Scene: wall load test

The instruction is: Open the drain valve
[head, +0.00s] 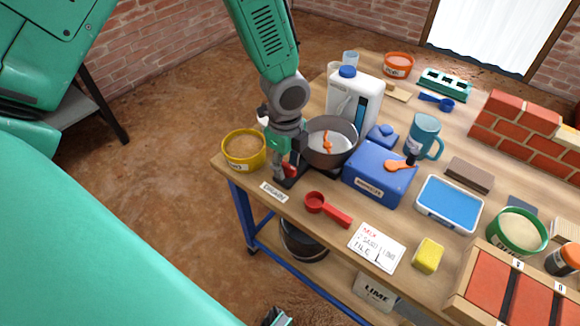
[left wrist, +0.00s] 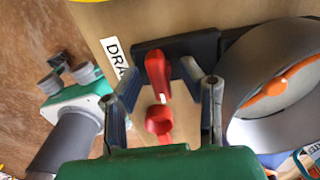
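The drain valve's red handle (left wrist: 157,75) sits on a dark base (left wrist: 205,45) beside the DRAIN label, which shows in the head view (head: 273,192). The handle also shows in the head view (head: 290,170), partly hidden by my gripper. My left gripper (head: 288,168) reaches down over the valve at the table's front left. In the left wrist view its fingers (left wrist: 165,90) are spread, with the handle between them and a visible gap on both sides. A small grey and green part at the head view's bottom edge (head: 275,318) seems to be my right gripper; its fingers are unclear.
A grey pot (head: 330,148) stands close behind the valve, and a yellow tub (head: 244,150) to its left. A red scoop (head: 328,208) lies to the right, in front of a blue box (head: 380,173). A dark bucket (head: 303,240) is below the table edge.

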